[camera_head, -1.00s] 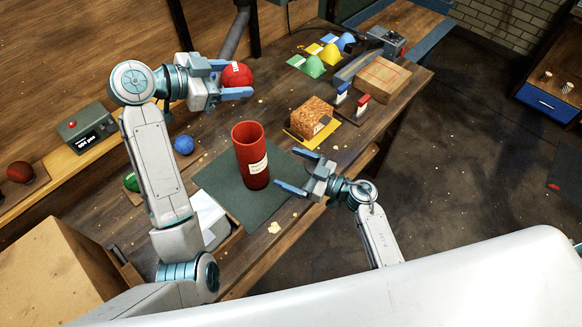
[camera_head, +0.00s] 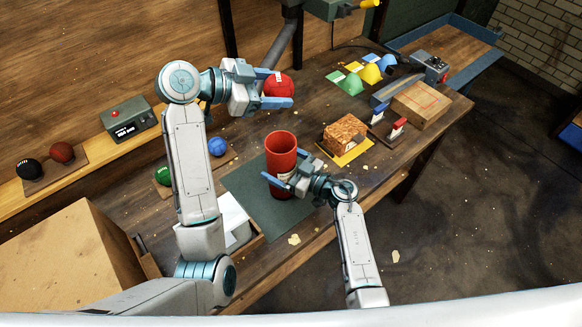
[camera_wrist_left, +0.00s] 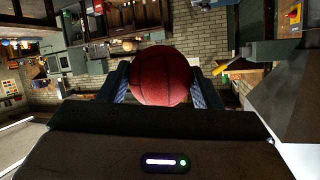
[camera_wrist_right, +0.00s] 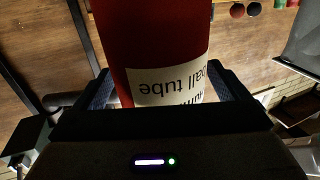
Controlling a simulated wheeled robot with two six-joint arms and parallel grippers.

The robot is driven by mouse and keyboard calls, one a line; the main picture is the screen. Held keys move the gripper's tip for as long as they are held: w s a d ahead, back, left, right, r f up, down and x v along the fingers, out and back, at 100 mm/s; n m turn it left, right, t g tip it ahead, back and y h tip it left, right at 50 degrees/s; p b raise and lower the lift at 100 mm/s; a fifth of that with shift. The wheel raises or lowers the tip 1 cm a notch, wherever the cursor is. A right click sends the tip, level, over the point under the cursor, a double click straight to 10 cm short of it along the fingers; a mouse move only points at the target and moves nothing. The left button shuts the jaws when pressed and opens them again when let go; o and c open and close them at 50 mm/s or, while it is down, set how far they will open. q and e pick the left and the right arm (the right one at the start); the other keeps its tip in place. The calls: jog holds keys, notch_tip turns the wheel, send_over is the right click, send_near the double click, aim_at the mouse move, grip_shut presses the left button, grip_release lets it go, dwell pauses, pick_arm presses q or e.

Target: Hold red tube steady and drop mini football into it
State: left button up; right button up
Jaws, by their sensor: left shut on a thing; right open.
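My left gripper (camera_head: 281,88) is shut on a red ball (camera_head: 278,84), held high above the table, behind the red tube. In the left wrist view the ball (camera_wrist_left: 161,76) shows dark curved seams between the two fingers. The open-topped red tube (camera_head: 282,150) stands upright on a dark green mat (camera_head: 240,190). My right gripper (camera_head: 285,169) is open, with its fingers at either side of the tube's lower half. In the right wrist view the tube (camera_wrist_right: 150,35) and its white label (camera_wrist_right: 165,85) fill the space between the fingers. Contact cannot be told.
A blue ball (camera_head: 217,147) and a green ball (camera_head: 164,176) lie left of the mat. A cork-like block (camera_head: 345,132) sits on a yellow mat to the right, near a wooden box (camera_head: 418,103). Black and brown-red balls (camera_head: 62,152) rest on the left ledge.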

jog(key=shift+w+a, duration=0.1)
jog(key=c, duration=1.4)
pick_arm(q)
notch_tip(320, 180, down, 13)
pick_arm(e)
jog(key=shift+o, duration=0.2)
dwell(0.5)
pick_arm(q)
jog(key=o, duration=1.1)
jog(key=shift+r, duration=0.1)
notch_tip(320, 180, up, 10)
jog(key=shift+f, duration=0.1)
